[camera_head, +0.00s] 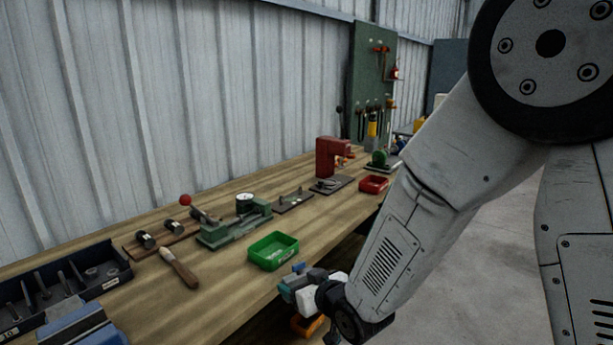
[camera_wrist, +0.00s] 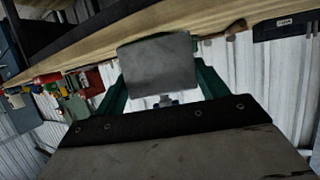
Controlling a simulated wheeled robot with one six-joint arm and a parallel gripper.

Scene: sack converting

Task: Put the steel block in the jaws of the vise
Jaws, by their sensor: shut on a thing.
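The steel block (camera_wrist: 155,62) is a plain grey block in the wrist view, held between the two green fingers of my gripper (camera_wrist: 161,84). In the head view my gripper (camera_head: 292,281) is out beside the front edge of the bench, right of the green bin. The block is too small there to make out clearly. A blue and grey body at the lower left of the head view looks like the vise (camera_head: 82,328). It is cut off by the picture's bottom edge, and its jaw gap cannot be made out. My gripper is well to the right of it.
The wooden bench (camera_head: 222,288) runs along a corrugated wall. On it are a dark compartment tray (camera_head: 62,290), a wooden-handled tool (camera_head: 180,267), a green fixture (camera_head: 232,228), a green bin (camera_head: 273,251), a red press (camera_head: 328,160) and a red bin (camera_head: 373,184). Bare bench lies between vise and green bin.

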